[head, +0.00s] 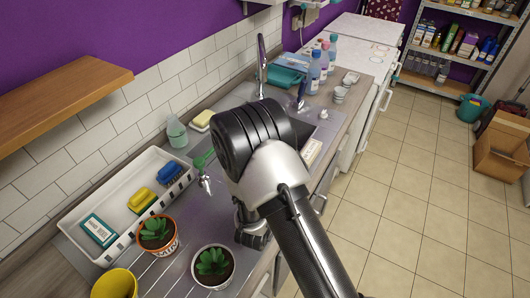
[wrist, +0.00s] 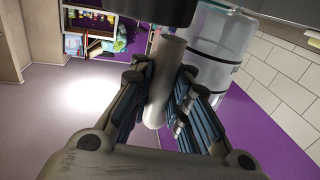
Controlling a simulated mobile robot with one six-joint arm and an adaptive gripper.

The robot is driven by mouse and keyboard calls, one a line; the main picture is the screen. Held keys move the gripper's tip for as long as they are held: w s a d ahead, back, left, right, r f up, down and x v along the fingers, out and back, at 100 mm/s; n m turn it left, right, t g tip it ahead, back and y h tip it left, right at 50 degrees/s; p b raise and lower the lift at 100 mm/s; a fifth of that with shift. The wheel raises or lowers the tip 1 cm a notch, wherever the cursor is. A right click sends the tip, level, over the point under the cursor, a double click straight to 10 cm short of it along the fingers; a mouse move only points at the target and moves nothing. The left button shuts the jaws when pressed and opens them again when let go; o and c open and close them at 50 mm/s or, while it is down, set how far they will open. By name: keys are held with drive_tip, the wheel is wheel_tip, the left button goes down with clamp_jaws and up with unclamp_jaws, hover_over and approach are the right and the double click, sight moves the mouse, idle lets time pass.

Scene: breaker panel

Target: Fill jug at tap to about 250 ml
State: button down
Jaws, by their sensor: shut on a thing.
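In the wrist view my gripper (wrist: 160,98) is shut on a pale, round handle (wrist: 165,75). Beside the handle is a clear, see-through jug (wrist: 222,45); its water level cannot be made out. In the head view my arm hides the jug, and only part of my gripper (head: 252,228) shows below the wrist, over the counter's front edge. A tall silver tap (head: 261,65) stands at the back of the sink. I cannot see water running from either.
A white tray (head: 88,200) with sponges and a box lies on the left. Two potted succulents (head: 157,234) (head: 212,264) and a yellow cup (head: 114,284) stand in front. Several bottles (head: 314,72) stand beyond the sink. A wooden shelf (head: 60,100) juts from the left wall.

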drive_tip(key=shift+s+d+r, duration=0.1)
drive_tip(key=shift+s+d, duration=0.05)
drive_tip(key=w+a+b, duration=0.1)
drive_tip(key=w+b, duration=0.2)
drive_tip(key=w, duration=0.5)
drive_tip(key=w+a+h+b, duration=0.1)
drive_tip(key=w+b, duration=0.2)
drive_tip(key=w, duration=0.6)
drive_tip(key=shift+a+m+b, duration=0.3)
drive_tip(key=shift+w, duration=0.1)
idle(5.8)
